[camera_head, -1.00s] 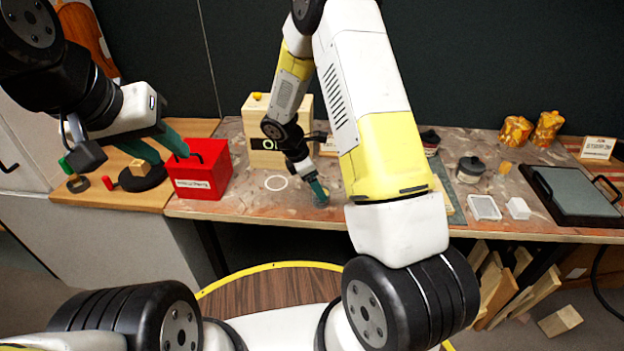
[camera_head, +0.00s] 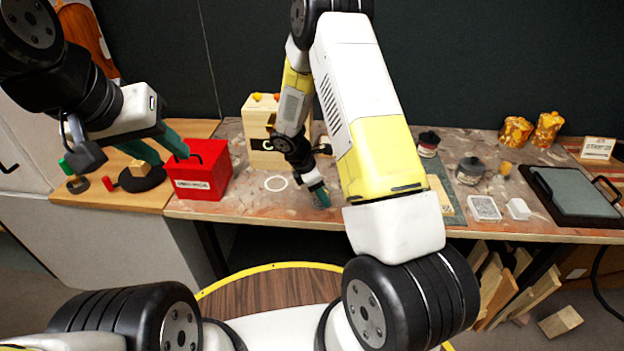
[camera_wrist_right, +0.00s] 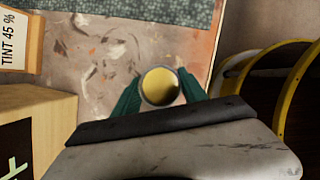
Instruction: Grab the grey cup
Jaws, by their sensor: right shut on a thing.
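The grey cup (camera_wrist_right: 160,86) is round with a light rim and a yellowish inside, seen from above in the right wrist view. My right gripper (camera_wrist_right: 160,90) is shut on it, with a green finger against each side. In the head view my right gripper (camera_head: 320,194) is low over the front part of the stone-look bench; the cup is mostly hidden there, and I cannot tell whether it touches the bench. My left gripper (camera_head: 162,152) is open and empty, above the wooden bench beside the red box.
The red box (camera_head: 202,170) stands left of a white ring (camera_head: 275,183). A pale wooden box (camera_head: 262,135) stands behind my right gripper. Dark-lidded jars (camera_head: 470,170), a white tray (camera_head: 484,208) and a dark framed tray (camera_head: 572,192) are to the right.

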